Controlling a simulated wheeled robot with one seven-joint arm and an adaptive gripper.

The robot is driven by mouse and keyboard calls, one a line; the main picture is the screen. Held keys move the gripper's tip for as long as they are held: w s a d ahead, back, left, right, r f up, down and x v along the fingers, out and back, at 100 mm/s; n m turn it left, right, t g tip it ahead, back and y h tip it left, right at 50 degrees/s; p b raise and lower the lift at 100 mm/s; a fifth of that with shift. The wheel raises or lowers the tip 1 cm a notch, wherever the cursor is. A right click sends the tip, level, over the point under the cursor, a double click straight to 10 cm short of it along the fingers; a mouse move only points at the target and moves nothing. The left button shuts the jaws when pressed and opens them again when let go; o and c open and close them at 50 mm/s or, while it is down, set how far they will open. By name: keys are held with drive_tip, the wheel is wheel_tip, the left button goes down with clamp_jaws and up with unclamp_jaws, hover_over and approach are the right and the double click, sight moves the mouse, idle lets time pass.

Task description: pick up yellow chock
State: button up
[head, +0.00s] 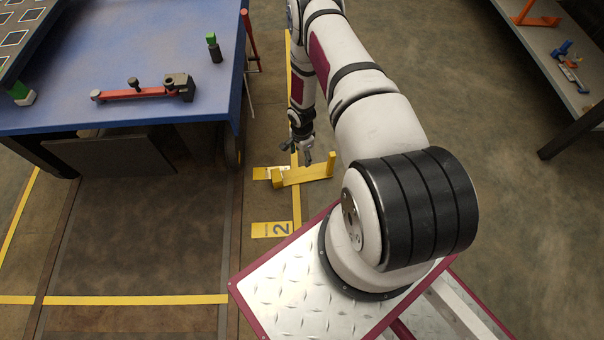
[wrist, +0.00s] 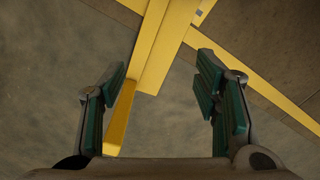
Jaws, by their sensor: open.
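The yellow chock (head: 305,175) lies on the floor beside the blue table. It is a long bar with a raised post at its right end and a small block at its left end. My gripper (head: 298,153) hangs above and just behind it, open and empty. In the wrist view the chock (wrist: 163,50) runs from the top edge down between the spread fingers of my gripper (wrist: 161,72). A raised end piece of it stands near the left finger. No contact with the fingers shows.
The blue table (head: 70,75) at left carries a red tool (head: 135,94) and a small green-topped item (head: 213,47). A grey bench (head: 560,60) stands far right; the floor between is clear.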

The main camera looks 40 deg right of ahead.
drive_tip(key=a+n, duration=0.1)
drive_tip(key=n, duration=0.4)
drive_tip(key=m, duration=2.7)
hover_over(277, 178)
drive_tip(key=f+b, duration=0.2)
drive_tip(key=f, duration=0.1)
drive_tip(key=f+b, duration=0.2)
drive_tip(key=f, duration=0.2)
drive_tip(key=shift+s+a+f, duration=0.15)
drive_tip(key=shift+a+f, duration=0.05)
drive_tip(key=shift+f, duration=0.05)
drive_tip(key=shift+w+d+f+b, duration=0.1)
drive_tip(key=shift+f+b, duration=0.7)
drive_tip(key=shift+f, duration=0.55)
drive_tip(key=shift+w+d+f+b, duration=0.1)
drive_tip(key=shift+f+b, duration=0.7)
drive_tip(key=shift+f, duration=0.55)
